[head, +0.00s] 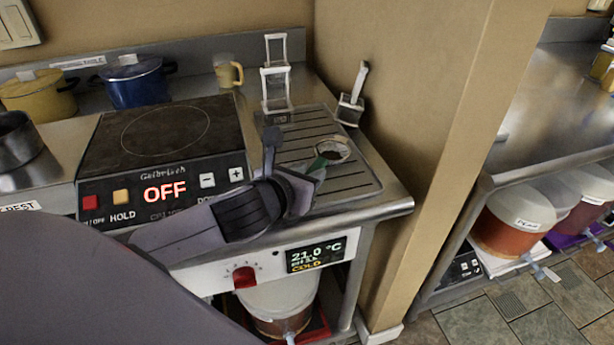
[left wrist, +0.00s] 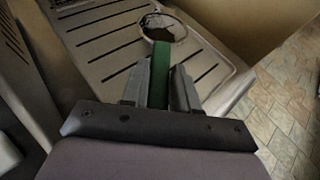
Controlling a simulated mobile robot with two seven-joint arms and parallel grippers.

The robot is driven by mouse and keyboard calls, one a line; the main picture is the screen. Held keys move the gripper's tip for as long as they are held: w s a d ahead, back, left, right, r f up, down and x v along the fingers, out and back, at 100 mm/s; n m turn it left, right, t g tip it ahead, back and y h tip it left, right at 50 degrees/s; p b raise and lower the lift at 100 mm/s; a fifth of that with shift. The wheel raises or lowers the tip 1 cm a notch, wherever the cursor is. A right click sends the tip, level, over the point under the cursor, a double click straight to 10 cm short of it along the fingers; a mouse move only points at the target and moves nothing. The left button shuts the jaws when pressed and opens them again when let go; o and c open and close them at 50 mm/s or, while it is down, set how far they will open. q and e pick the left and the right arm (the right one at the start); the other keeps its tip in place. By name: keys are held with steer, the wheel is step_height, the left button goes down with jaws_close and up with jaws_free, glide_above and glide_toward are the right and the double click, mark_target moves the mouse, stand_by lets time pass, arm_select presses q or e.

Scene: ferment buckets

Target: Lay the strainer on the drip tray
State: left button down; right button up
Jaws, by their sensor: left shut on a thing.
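The strainer (head: 333,150) has a round, light-rimmed bowl with a dark inside and a green handle (left wrist: 160,75). My left gripper (head: 314,172) is shut on the green handle, with one finger on each side of it in the left wrist view (left wrist: 160,88). The bowl is over the grooved metal drip tray (head: 357,182), toward its right side. I cannot tell whether the bowl touches the tray. The tray also shows in the left wrist view (left wrist: 112,68). My left arm hides part of the tray's front left. My right gripper is not in view.
A hob (head: 165,130) reading OFF lies left of the tray. A yellow mug (head: 228,72), a blue pot (head: 137,85) and a yellow pot (head: 40,97) stand behind. A metal holder (head: 350,108) stands by the wall (head: 420,120) at the tray's right back.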

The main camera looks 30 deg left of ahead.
arm_select(q)
steer(key=shift+f, duration=0.1)
steer(key=c, duration=0.8)
jaws_free()
steer(key=shift+c, duration=0.2)
